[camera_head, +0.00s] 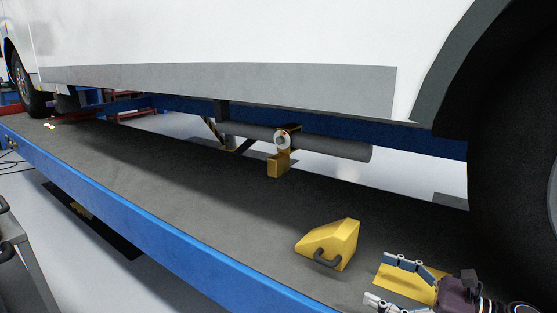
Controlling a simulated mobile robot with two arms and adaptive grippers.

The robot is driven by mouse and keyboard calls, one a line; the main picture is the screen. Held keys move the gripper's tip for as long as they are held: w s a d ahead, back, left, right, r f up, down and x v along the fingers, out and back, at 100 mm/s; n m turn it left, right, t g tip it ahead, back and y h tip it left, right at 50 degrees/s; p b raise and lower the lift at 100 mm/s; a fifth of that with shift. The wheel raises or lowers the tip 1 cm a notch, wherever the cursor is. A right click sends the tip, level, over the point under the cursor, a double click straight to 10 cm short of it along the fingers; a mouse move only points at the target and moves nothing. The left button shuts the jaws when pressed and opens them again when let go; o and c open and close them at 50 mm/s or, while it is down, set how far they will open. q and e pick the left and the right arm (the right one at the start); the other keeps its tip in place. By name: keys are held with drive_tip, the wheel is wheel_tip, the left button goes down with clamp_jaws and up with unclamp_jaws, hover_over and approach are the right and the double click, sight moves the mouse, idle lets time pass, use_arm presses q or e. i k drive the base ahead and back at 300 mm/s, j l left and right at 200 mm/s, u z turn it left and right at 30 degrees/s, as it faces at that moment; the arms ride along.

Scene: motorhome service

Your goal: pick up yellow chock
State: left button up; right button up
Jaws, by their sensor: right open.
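The yellow chock (329,243) is a wedge with a dark handle on its near side. It sits on the dark grey top of the blue-edged lift platform (215,205). My right gripper (381,279) comes in from the lower right corner. Its fingers are open and point left, apart from the chock and to its right. A flat yellow patch (405,283) lies on the platform behind the fingers. My left gripper is not in view.
A large tyre (512,160) stands close on the right. The white vehicle body (250,35) overhangs the platform. A yellow bracket (279,163) and grey tube (335,147) sit beneath it. A grey cart (22,265) is at lower left. The platform left of the chock is clear.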

sight(327, 237)
drive_tip(key=k+l, duration=0.15)
drive_tip(key=k, duration=0.35)
drive_tip(key=k+l, duration=0.15)
drive_tip(key=k, duration=0.4)
